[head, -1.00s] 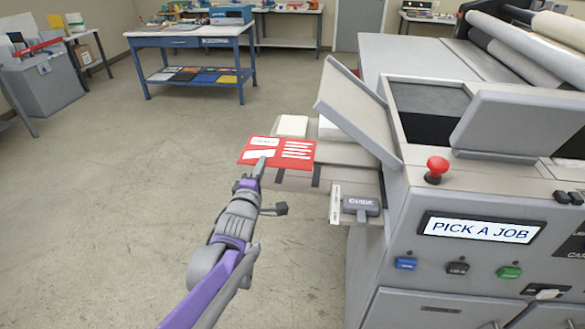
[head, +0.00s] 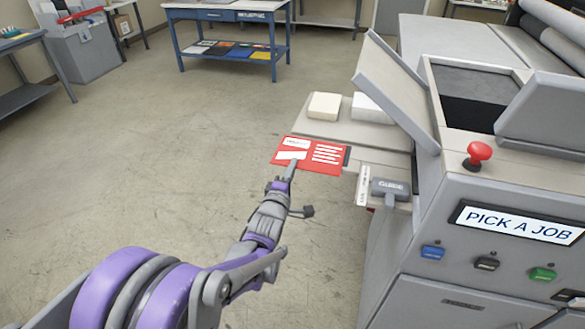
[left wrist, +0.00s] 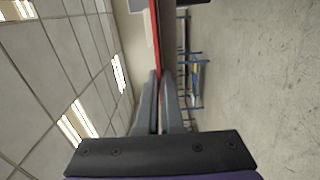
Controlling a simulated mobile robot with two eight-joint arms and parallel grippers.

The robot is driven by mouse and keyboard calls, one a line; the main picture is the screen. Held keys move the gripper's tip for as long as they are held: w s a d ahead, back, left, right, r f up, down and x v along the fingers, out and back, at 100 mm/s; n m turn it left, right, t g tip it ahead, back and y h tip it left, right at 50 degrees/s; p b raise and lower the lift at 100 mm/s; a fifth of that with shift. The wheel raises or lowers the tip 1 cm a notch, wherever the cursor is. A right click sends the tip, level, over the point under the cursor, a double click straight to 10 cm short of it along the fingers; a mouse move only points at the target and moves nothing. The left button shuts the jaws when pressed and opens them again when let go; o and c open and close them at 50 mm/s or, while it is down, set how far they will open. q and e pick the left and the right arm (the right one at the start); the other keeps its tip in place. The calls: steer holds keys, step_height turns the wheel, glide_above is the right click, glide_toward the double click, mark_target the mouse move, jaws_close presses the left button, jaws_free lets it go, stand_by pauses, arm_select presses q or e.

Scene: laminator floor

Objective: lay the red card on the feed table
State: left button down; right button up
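The red card (head: 326,156), with white print on it, is held out flat by my left gripper (head: 291,168). In the left wrist view the fingers (left wrist: 160,78) are closed on the card's edge, and the card shows as a thin red strip (left wrist: 158,38). The feed table (head: 345,131) is the grey shelf on the machine's left side. In the head view the card overlaps the table's near left edge; the height between them is hard to tell. My right gripper is not in view.
A pale block (head: 324,106) and a white stack (head: 371,107) sit on the feed table. The guide handle (head: 390,187) is at the table's near side. A raised grey cover (head: 395,88) leans above it. A red stop knob (head: 478,154) is on the machine. Floor at left is clear.

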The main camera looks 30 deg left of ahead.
arm_select(q)
steer(key=shift+f, duration=0.15)
steer(key=c, duration=1.1)
jaws_free()
steer(key=shift+o, duration=0.2)
steer(key=v, duration=1.2)
steer(key=s+d+f+m+g+h, duration=0.2)
steer(key=s+d+f+m+g, duration=0.3)
steer(key=s+m, duration=0.4)
steer(key=s+d+f+m+g+h, duration=0.2)
steer(key=s+d+f+m+g, duration=0.4)
steer(key=s+m, duration=0.4)
steer(key=shift+d+m+g, duration=0.6)
steer(key=shift+m+g, duration=0.1)
steer(key=shift+m, duration=0.2)
